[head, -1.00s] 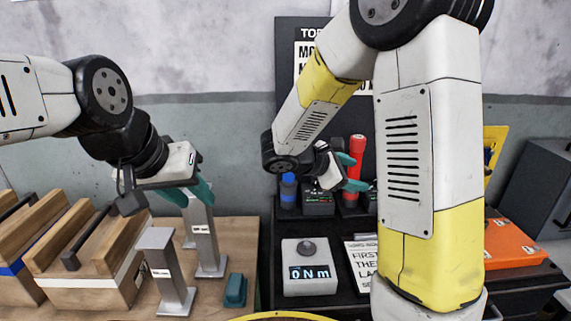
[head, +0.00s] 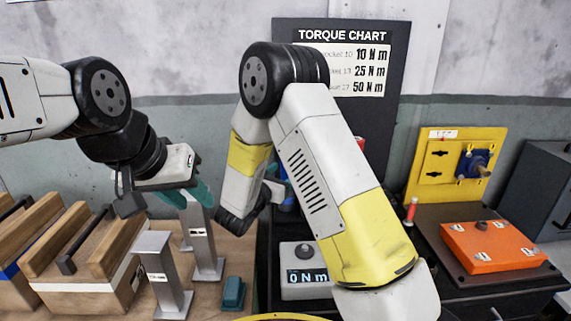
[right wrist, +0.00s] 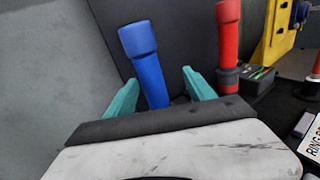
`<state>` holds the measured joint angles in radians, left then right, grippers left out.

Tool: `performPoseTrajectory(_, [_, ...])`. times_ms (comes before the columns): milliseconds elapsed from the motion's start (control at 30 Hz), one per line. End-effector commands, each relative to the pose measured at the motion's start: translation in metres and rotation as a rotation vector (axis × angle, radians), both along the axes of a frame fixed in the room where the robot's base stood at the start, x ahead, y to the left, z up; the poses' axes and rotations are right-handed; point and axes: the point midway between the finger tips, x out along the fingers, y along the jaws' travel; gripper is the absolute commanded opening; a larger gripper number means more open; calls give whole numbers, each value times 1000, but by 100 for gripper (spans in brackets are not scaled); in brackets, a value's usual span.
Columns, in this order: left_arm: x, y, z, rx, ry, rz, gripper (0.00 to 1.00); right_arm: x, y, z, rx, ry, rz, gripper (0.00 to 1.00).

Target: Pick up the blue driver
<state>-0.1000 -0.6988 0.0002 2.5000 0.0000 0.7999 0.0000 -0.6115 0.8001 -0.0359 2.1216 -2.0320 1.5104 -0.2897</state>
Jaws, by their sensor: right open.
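The blue driver (right wrist: 146,62) stands upright, slightly tilted in the right wrist view, between the two teal fingers of my right gripper (right wrist: 158,94). The fingers are open, with a gap on each side of it; the driver's lower end is hidden behind the gripper body. In the head view only a small part of the blue driver (head: 286,203) shows, and my right forearm hides most of the right gripper. My left gripper (head: 187,194) hangs over the wooden bench near grey metal posts; its teal fingers look apart and empty.
A red driver (right wrist: 229,35) stands right of the blue one. A torque display (head: 305,278) reading 0 N m sits in front. An orange box (head: 490,246) and yellow panel (head: 440,170) are at right. Wooden blocks (head: 85,255) and posts (head: 162,268) stand at left.

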Motion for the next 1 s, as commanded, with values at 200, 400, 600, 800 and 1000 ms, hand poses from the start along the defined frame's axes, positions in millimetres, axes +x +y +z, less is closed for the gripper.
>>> performPoseTrajectory(200, [0, 0, 0, 0, -1, 0, 36, 4, 15, -6, -30, -4, 47, 63])
performPoseTrajectory(400, [0, 0, 0, 0, -1, 0, 36, 22, 6, -7, -32, -4, 47, 63])
performPoseTrajectory(600, [0, 0, 0, 0, -1, 0, 36, 37, -2, -8, -32, -4, 47, 63])
performPoseTrajectory(800, [0, 0, 0, 0, -1, 0, 36, 64, -17, -10, -31, -5, 45, 63])
performPoseTrajectory(1000, [0, 0, 0, 0, -1, 0, 36, 73, -20, -10, -32, -3, 49, 63])
